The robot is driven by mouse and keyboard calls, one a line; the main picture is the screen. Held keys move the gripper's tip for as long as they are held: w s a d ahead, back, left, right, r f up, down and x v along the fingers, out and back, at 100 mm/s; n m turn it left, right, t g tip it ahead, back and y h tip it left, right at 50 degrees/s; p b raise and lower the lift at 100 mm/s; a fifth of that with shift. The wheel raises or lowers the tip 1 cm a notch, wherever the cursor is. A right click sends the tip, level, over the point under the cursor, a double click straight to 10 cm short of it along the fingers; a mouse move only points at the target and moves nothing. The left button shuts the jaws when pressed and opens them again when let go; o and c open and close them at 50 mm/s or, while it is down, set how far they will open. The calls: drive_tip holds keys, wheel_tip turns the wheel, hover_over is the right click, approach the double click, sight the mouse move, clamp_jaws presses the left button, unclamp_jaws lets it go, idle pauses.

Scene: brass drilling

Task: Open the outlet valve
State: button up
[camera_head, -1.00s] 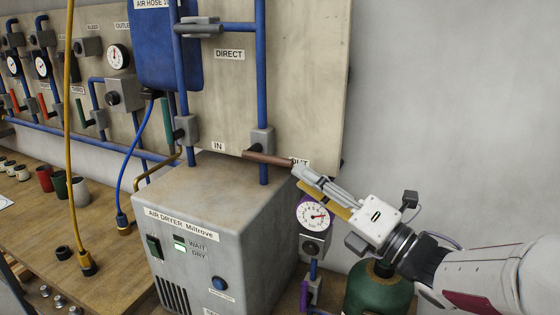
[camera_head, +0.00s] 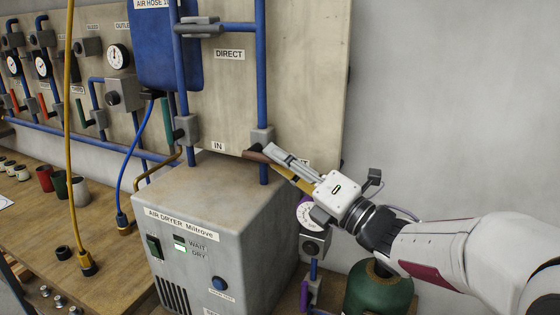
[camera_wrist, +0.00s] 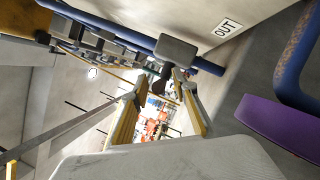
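The outlet valve has a grey body (camera_head: 262,137) on a vertical blue pipe, with a brown lever (camera_head: 254,155) below it. The valve body also shows in the wrist view (camera_wrist: 176,52), beside the OUT label (camera_wrist: 227,27). My gripper (camera_head: 271,150) reaches in from the right, its tips over the right part of the lever and hiding much of it. In the wrist view its two yellow-padded fingers (camera_wrist: 161,84) stand apart, with a dark end, perhaps the lever's, between the tips. I cannot tell whether they touch it.
The air dryer (camera_head: 215,215) stands just below the lever. A dial gauge (camera_head: 308,215) and a green tank (camera_head: 379,290) are below my gripper. A purple lever (camera_wrist: 282,128) is close on the right in the wrist view. Bare wall lies to the right.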

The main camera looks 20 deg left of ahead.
drive_tip(key=shift+a, duration=0.15)
clamp_jaws()
